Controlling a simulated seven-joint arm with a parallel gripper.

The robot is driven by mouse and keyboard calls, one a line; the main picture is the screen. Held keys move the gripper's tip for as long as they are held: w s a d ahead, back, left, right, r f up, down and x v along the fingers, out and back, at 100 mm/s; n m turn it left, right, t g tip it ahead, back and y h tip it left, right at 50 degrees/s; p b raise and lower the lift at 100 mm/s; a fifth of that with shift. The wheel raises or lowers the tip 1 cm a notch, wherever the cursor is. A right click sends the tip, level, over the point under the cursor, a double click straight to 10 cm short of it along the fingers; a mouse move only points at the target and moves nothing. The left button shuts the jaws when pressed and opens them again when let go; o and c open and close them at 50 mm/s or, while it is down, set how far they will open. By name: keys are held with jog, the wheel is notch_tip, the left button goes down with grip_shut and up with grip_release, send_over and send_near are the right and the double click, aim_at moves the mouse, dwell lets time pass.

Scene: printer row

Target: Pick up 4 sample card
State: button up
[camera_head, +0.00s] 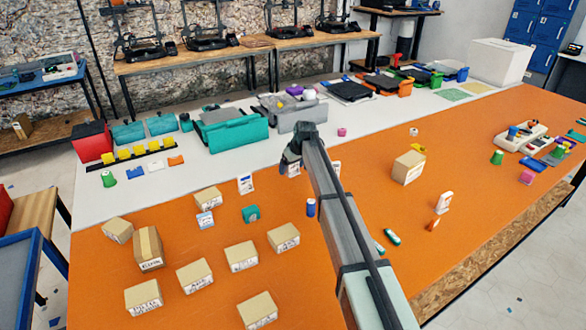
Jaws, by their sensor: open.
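Small upright white pieces that look like cards stand on the orange mat: one (245,183) left of my arm, another (205,219) nearer the front left, and one (444,202) on the right. Parts of two more white pieces show close to my gripper, one (293,170) below it and one (337,168) right of my arm. Their print is too small to read, so I cannot tell which is a sample card. My gripper (290,160) is dark, open and over the middle of the table near the white strip. My arm hides part of the mat.
Several cardboard boxes (242,256) stand on the front-left mat, and one (408,168) stands right of my arm. Teal bins (231,131) and a grey bin (298,117) stand behind my gripper. Small cylinders (391,236) lie near my arm. The right front mat is mostly clear.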

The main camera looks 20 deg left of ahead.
jog(key=shift+c, duration=0.4)
jog(key=c, duration=1)
jog(key=shift+o, duration=0.2)
